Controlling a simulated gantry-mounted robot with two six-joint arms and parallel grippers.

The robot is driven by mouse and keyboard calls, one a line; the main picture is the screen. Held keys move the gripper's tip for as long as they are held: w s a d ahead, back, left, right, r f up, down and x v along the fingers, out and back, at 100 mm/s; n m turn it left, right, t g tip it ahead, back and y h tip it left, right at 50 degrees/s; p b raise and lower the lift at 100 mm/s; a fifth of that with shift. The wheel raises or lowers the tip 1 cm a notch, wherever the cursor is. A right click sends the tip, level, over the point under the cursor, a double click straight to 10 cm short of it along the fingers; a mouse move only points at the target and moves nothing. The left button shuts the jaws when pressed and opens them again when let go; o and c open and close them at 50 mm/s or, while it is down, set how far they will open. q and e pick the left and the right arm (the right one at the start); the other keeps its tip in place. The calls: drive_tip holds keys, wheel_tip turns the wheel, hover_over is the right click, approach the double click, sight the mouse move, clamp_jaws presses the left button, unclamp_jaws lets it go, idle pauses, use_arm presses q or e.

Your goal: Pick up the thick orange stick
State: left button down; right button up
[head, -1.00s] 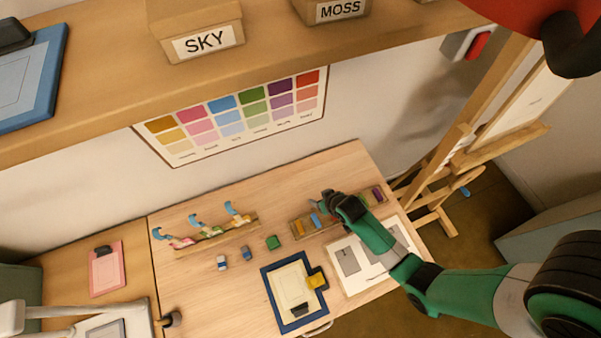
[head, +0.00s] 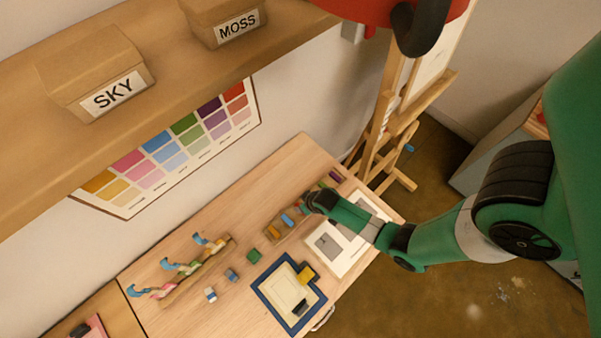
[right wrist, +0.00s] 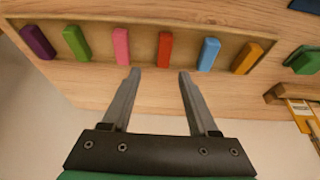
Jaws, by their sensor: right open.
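The orange stick (right wrist: 247,57) lies in a shallow wooden tray (right wrist: 273,35), at the right end of a row of coloured sticks in the right wrist view. It also shows in the head view (head: 274,231), towards the tray's near-left end. My right gripper (right wrist: 160,76) is open and empty, its fingertips near the tray's edge below the pink and red sticks. The orange stick is to the right of both fingers, past the blue stick (right wrist: 208,54). In the head view my right gripper (head: 307,203) covers the tray's middle. My left gripper is not in view.
Purple (right wrist: 38,42), green (right wrist: 77,42), pink (right wrist: 121,46) and red (right wrist: 164,49) sticks share the tray. A green block (head: 254,256) sits just off its end. A white sheet (head: 346,258) and a blue-framed board (head: 262,272) lie nearby.

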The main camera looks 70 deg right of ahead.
drive_tip(key=shift+w+f+b, duration=0.1)
drive_tip(key=shift+f+b, duration=0.25)
drive_tip(key=shift+b, duration=0.05)
drive_tip(key=b+x, duration=0.1)
drive_tip(key=x, duration=0.2)
drive_tip(key=shift+a+f+b, duration=0.3)
drive_tip(key=shift+f+b, duration=0.1)
drive_tip(key=shift+f, duration=0.05)
drive_tip(key=shift+w+d+f, duration=0.1)
drive_tip(key=shift+d+f, duration=0.05)
drive_tip(key=shift+f, duration=0.1)
clamp_jaws()
